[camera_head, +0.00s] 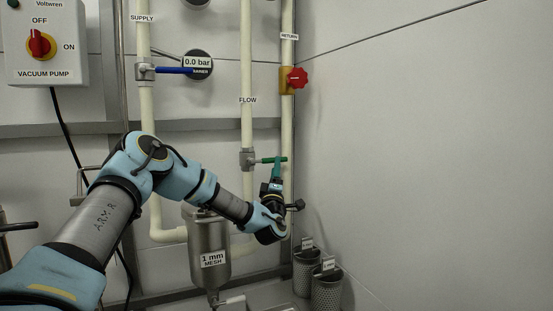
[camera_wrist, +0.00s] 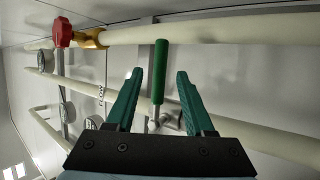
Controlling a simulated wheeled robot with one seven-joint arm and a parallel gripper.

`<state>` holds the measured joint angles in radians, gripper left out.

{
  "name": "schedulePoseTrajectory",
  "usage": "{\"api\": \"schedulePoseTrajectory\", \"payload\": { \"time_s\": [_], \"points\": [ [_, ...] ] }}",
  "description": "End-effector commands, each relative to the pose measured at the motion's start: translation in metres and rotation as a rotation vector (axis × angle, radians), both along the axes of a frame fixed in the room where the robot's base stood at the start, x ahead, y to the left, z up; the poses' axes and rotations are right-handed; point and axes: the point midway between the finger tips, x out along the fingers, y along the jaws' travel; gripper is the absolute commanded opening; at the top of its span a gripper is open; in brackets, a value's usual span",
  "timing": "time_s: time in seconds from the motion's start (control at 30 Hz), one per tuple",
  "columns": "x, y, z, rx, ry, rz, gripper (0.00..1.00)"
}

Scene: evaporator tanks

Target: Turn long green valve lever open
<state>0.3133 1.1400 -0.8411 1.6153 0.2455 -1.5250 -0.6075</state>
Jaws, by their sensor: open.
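The long green valve lever (camera_head: 272,159) sticks out sideways to the right from a grey valve body (camera_head: 247,159) on the FLOW pipe. My gripper (camera_head: 277,170) is at the lever from below, near its outer part. In the wrist view the lever's green grip (camera_wrist: 160,70) lies between the two teal fingers of my gripper (camera_wrist: 159,75). The fingers are apart, with a visible gap on each side of the grip. The gripper hides part of the pipe area behind it in the head view.
A blue lever (camera_head: 175,70) sits on the SUPPLY pipe, and a red knob (camera_head: 297,78) is on the RETURN pipe, above right. A steel strainer (camera_head: 209,240) hangs below my forearm. Perforated baskets (camera_head: 326,290) stand low right. The right wall (camera_head: 430,150) is bare.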

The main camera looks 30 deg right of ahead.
Motion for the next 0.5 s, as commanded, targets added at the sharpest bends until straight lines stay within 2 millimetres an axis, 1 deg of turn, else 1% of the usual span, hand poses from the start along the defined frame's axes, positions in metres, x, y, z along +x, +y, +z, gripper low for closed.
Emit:
{"api": "schedulePoseTrajectory", "payload": {
  "time_s": [0.03, 0.2, 0.33, 0.5],
  "points": [
    [0.006, -0.004, 0.007, -0.002, -0.002, 0.001, 0.53],
    [0.024, -0.016, 0.018, 0.0, 0.0, 0.002, 0.53],
    [0.031, -0.02, 0.023, 0.001, 0.0, 0.001, 0.53],
    [0.034, -0.022, 0.024, 0.001, -0.001, 0.0, 0.53]
  ]
}}
